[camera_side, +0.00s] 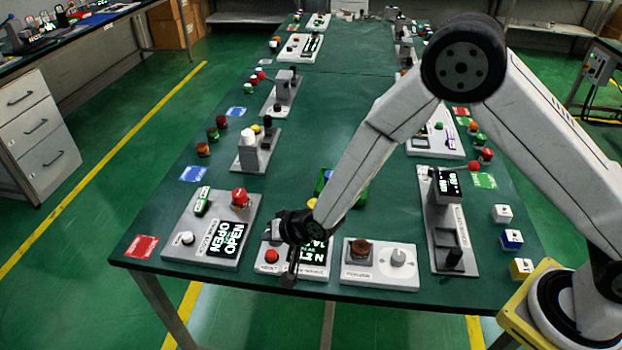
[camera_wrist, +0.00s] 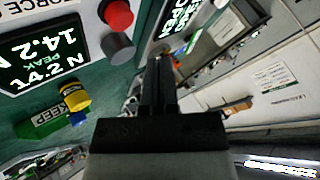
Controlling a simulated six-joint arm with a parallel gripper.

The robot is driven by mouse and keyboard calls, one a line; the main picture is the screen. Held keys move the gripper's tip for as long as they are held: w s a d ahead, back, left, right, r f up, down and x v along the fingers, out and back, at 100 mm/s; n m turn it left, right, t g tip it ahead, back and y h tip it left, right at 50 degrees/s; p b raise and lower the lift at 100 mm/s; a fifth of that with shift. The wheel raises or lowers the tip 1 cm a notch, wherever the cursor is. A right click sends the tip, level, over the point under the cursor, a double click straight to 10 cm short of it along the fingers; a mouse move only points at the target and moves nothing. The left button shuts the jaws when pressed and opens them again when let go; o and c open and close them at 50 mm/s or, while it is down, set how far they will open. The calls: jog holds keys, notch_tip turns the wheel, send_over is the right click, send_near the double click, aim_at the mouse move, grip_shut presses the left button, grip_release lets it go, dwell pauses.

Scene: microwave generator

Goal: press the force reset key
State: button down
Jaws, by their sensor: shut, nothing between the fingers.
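The force panel (camera_side: 290,272) stands at the table's near edge, with a lit display (camera_wrist: 42,58) reading 14.2 N and PEAK in the wrist view. A red round key (camera_side: 272,256) is on its left part. The red key also shows in the wrist view (camera_wrist: 118,14), with a grey round key (camera_wrist: 118,47) beside it. I cannot read which key is the reset. My gripper (camera_side: 290,281) is shut and empty, in front of the panel and partly hiding it. In the wrist view my shut fingers (camera_wrist: 161,62) point past the keys, apart from them.
Left is a panel with an OPEN display (camera_side: 230,235) and a red knob (camera_side: 239,195). Right is a white panel (camera_side: 380,264) with a brown knob. A green KEEP box (camera_wrist: 42,122) with a yellow knob (camera_wrist: 74,95) stands behind. Several other devices line the table.

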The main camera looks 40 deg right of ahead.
aim_at(267, 251)
jog(key=shift+f, duration=1.5)
jog(key=shift+f, duration=0.2)
dwell(1.0)
jog(key=shift+f, duration=0.25)
jog(key=shift+f, duration=0.55)
dwell(1.1)
jog(key=shift+r, duration=0.1)
dwell(0.3)
jog(key=shift+r, duration=0.9)
jog(key=shift+r, duration=2.5)
